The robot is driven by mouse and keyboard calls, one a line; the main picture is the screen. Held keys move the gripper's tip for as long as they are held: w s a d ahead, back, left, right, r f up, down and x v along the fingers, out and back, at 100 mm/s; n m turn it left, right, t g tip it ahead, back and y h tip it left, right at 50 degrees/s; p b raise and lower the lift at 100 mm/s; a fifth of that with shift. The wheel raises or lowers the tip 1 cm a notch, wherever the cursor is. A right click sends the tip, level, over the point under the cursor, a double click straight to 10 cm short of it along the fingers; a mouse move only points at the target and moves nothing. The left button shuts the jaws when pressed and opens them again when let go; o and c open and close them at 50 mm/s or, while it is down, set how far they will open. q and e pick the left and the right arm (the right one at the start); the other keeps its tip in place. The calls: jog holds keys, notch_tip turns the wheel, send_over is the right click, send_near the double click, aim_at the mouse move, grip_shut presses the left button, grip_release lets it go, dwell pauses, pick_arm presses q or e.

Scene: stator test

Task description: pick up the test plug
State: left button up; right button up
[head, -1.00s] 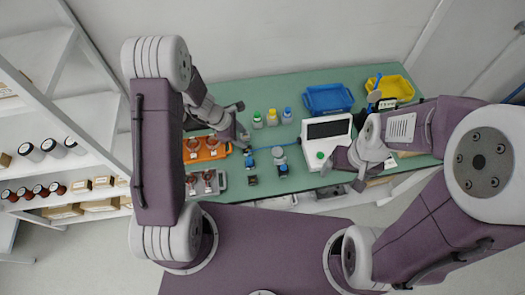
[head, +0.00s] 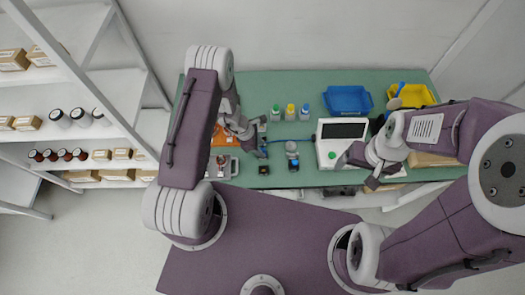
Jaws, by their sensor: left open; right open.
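The test plug is not clear; the cable's left end lies at or behind that gripper. My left gripper (head: 262,137) is open, its fingers spread around the cable-end area; I cannot tell whether it touches anything. My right gripper (head: 356,174) is open and empty, in front of the tester's lower right.
Small bottles (head: 290,111) stand behind the cable. A blue bin (head: 348,100) and yellow bin (head: 420,97) are at the back. Small dark blocks (head: 264,170) and a grey-topped post (head: 292,150) stand near the front edge. My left arm partly covers an orange tray (head: 221,136). Shelves are left.

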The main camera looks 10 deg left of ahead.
pick_arm(q)
jog(key=shift+x, duration=1.05)
jog(key=shift+w+d+f, duration=0.1)
jog(key=shift+w+d, duration=0.05)
jog(key=shift+d, duration=0.05)
jog(key=shift+a, duration=0.1)
grip_shut()
pick_arm(e)
jog(key=shift+d+r, duration=0.1)
jog(key=shift+r, duration=0.15)
jog(key=shift+w, duration=0.1)
